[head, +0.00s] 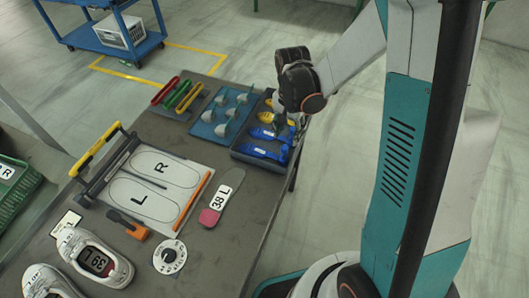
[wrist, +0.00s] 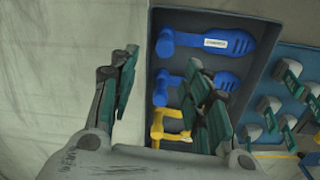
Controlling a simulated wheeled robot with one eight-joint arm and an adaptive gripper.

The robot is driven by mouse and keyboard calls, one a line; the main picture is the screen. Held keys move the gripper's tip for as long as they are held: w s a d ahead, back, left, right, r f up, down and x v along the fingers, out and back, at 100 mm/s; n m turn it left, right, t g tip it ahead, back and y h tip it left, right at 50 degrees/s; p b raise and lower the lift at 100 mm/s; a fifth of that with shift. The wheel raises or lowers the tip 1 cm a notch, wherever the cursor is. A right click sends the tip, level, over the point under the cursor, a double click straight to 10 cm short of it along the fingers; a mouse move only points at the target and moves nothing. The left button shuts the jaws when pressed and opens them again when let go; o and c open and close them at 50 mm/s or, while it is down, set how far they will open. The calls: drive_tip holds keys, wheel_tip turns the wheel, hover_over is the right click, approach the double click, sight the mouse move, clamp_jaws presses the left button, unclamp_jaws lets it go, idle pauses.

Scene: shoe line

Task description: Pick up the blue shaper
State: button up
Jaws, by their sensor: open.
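Two blue shapers lie in a dark grey tray (head: 262,165) at the table's far right edge in the head view. The nearer blue shaper (head: 263,154) has a white label and also shows in the wrist view (wrist: 215,44). The other blue shaper (head: 266,134) lies beside it and shows in the wrist view (wrist: 172,88), partly covered by my right finger. Yellow shapers (head: 266,117) lie farther along the tray; one shows in the wrist view (wrist: 170,127). My gripper (head: 291,124) is open and empty above the tray's right side, its fingers apart in the wrist view (wrist: 163,88).
A blue board (head: 207,130) with several grey pieces sits left of the tray. Red, green and yellow handles (head: 183,95) lie beyond. An insole marked 38 L (head: 221,197), an L/R board (head: 150,180) and white shoes (head: 92,262) lie nearer.

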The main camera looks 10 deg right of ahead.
sight(285, 147)
wheel_tip(285, 147, down, 3)
drive_tip(key=shift+f+b, duration=0.15)
drive_tip(key=shift+b, duration=0.2)
drive_tip(key=shift+s+a+f+b, duration=0.15)
drive_tip(key=shift+f+b, duration=0.3)
drive_tip(key=shift+f, duration=0.45)
drive_tip(key=shift+s+a+f+b, duration=0.15)
drive_tip(key=shift+f+b, duration=0.25)
drive_tip(key=shift+f, duration=0.5)
drive_tip(key=shift+s+a+f+b, duration=0.15)
drive_tip(key=shift+f+b, duration=0.3)
drive_tip(key=shift+f, duration=0.45)
drive_tip(key=shift+w+r, duration=0.1)
clamp_jaws()
